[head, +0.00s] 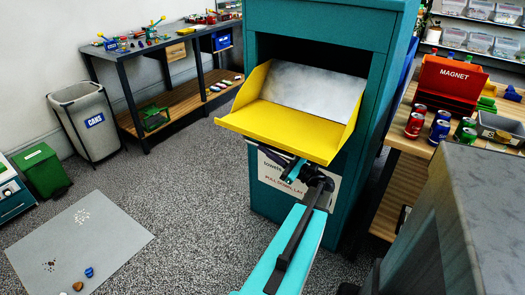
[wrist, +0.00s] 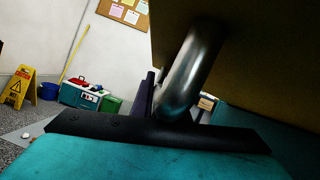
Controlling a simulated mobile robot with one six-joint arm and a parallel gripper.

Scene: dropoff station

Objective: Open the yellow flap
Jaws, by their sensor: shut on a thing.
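The yellow flap (head: 285,130) on the teal dropoff bin (head: 318,22) is swung down and out, lying nearly flat. Its yellow side walls and a grey metal panel behind it show in the opening. My gripper (head: 294,171) is just below the flap's front edge, and its fingertips are partly hidden there. In the wrist view, a bent metal handle (wrist: 188,72) comes down from the flap's dark underside (wrist: 250,50). My gripper is shut on this handle; the far finger is mostly hidden behind it.
A wooden workbench (head: 398,140) with cans and a red magnet box (head: 450,82) stands close on the right. A grey cans bin (head: 84,118), a green bin (head: 42,170) and a grey mat (head: 110,240) are on the left. Carpet between is clear.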

